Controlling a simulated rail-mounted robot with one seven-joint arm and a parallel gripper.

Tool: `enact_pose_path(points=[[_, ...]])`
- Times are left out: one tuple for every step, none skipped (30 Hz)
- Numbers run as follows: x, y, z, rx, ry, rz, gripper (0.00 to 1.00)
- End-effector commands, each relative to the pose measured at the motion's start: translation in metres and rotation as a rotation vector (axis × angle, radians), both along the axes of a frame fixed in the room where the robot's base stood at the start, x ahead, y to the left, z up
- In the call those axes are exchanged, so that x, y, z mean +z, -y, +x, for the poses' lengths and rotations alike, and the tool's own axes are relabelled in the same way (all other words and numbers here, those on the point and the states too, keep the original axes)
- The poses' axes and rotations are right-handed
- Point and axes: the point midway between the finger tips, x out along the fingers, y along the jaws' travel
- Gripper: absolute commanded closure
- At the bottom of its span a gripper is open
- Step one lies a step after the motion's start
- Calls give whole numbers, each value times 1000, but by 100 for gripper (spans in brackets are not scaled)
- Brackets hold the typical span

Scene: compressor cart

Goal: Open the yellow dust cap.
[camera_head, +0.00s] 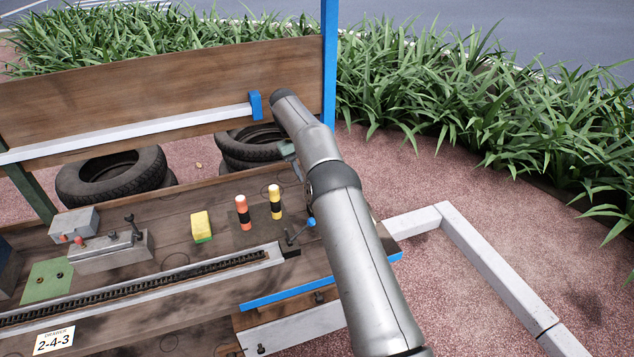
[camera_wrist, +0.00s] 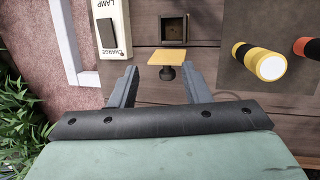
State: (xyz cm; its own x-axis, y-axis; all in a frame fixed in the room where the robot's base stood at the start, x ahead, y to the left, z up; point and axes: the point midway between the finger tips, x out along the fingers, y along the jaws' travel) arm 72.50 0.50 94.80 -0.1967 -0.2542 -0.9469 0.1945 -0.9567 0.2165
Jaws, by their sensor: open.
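The yellow dust cap (camera_wrist: 168,57) is a small square yellow plate in the wrist view. It lies just below a dark square recess (camera_wrist: 174,27), whose inside shows uncovered. A dark round knob (camera_wrist: 167,73) shows below the plate's lower edge. My gripper (camera_wrist: 161,84) is open and empty, with one finger to each side of the knob and the plate just beyond the fingertips. I cannot tell whether anything touches. In the head view my arm hides the cap and most of the gripper.
A white lamp charge panel (camera_wrist: 109,22) is at upper left in the wrist view. A yellow-black cylinder (camera_head: 275,203) and an orange-black one (camera_head: 242,212) stand on the wooden bench (camera_head: 160,240). A yellow-green block (camera_head: 201,226) and a blue-knobbed lever (camera_head: 311,222) are near.

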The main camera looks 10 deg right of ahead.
Motion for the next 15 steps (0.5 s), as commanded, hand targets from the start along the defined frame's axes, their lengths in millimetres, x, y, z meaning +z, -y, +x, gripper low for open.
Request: enact_pose_path(points=[[-1, 1, -5, 0, 1, -1, 57], [7, 1, -7, -1, 2, 0, 57], [13, 1, -12, -1, 2, 0, 57], [16, 1, -15, 0, 2, -1, 57], [20, 1, -19, 0, 2, -1, 57], [26, 1, -24, -1, 3, -2, 57], [31, 1, -28, -1, 3, -2, 57], [36, 1, -32, -1, 3, -2, 57], [42, 1, -38, -1, 3, -1, 57], [44, 1, -42, -1, 0, -1, 57], [45, 1, -47, -1, 0, -1, 57], [48, 1, -54, 0, 1, -1, 57], [50, 1, -59, 0, 0, -1, 57], [52, 1, -65, 0, 0, -2, 57], [56, 1, -71, 0, 1, -1, 57]])
